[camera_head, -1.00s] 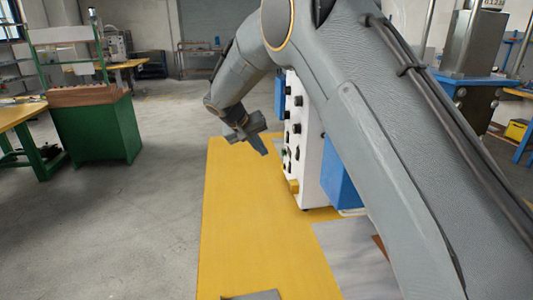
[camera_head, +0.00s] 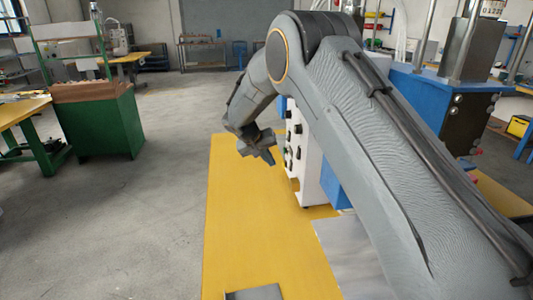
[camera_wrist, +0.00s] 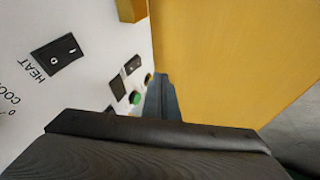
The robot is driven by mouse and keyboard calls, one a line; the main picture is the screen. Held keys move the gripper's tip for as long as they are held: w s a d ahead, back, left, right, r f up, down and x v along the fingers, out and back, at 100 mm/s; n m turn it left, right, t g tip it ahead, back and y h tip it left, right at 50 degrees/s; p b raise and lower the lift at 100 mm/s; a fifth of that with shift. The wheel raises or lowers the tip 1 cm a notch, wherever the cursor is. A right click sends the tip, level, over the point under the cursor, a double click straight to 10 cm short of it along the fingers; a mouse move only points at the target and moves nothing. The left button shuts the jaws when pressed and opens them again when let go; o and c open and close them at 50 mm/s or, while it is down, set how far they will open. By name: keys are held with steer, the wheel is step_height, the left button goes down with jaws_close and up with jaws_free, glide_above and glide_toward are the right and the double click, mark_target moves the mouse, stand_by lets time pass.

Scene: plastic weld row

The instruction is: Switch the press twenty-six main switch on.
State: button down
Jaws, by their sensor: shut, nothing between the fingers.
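The white control panel (camera_head: 308,165) stands upright on the yellow table, with dark knobs and switches on its left-hand face. My gripper (camera_head: 268,158) is shut and empty, just left of that face and pointing down. In the wrist view the shut fingers (camera_wrist: 163,98) are near the panel's edge, close to a green button (camera_wrist: 134,97). A black rocker switch (camera_wrist: 57,53) labelled HEAT is at the upper left. Two smaller dark switches (camera_wrist: 132,65) sit near the green button. No label for the main switch is readable, and my gripper hides part of the panel.
The yellow table (camera_head: 245,230) has free room left of the panel. A grey plate (camera_head: 345,250) lies at its right. A yellow block (camera_wrist: 131,10) juts from the panel. A green bench (camera_head: 100,125) stands at the far left, a blue machine (camera_head: 440,95) at the right.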

mark_target(290, 165)
steer(key=w+d+f+p, duration=0.2)
steer(key=d+f, duration=0.1)
steer(key=d, duration=0.2)
steer(key=shift+w+f+p, duration=0.2)
steer(key=shift+w+p, duration=0.1)
steer(key=shift+p, duration=0.05)
